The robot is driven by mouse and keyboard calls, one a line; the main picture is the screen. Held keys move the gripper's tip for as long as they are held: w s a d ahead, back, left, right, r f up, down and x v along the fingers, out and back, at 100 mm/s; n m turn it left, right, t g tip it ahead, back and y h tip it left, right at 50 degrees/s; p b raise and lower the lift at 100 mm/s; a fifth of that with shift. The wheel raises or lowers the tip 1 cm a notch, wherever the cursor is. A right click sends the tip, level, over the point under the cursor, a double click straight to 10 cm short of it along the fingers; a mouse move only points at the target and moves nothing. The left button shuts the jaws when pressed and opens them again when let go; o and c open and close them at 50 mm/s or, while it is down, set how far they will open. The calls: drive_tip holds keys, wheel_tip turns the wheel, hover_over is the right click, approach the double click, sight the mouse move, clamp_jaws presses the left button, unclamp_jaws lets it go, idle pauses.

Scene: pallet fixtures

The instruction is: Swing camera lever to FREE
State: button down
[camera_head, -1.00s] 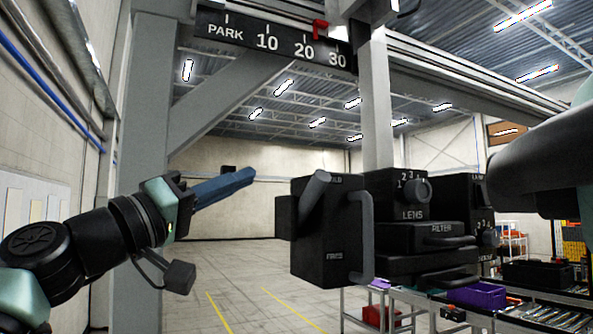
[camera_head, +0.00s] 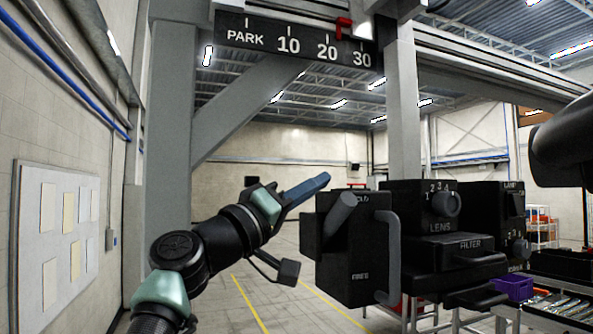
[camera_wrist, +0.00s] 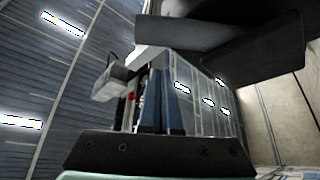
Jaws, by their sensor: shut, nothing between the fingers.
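The black camera box (camera_head: 362,262) hangs from a column at right of centre in the head view. Its grey lever (camera_head: 340,212) is a thick rod on the left face, tilted with its top to the right, near the upper label, which is partly hidden by it. A lower label (camera_head: 359,277) on the same face is blurred. My gripper (camera_head: 326,178) is shut and empty, with its blue fingers pointing up and right, just above and left of the lever. I cannot tell if it touches. In the wrist view the shut blue fingers (camera_wrist: 168,95) point up beneath dark box shapes (camera_wrist: 240,40).
A grey handle (camera_head: 390,255) sticks out at the box's right side. LENS (camera_head: 446,204) and FILTER (camera_head: 480,260) controls sit right of it. A scale beam (camera_head: 290,40) with a red pointer (camera_head: 343,28) is overhead. Open floor lies left and behind.

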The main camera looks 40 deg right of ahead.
sight(338, 215)
drive_tip(key=shift+s+f+p, duration=0.55)
drive_tip(key=shift+s+f, duration=0.4)
drive_tip(key=shift+f, duration=0.3)
drive_tip(key=shift+a, duration=0.1)
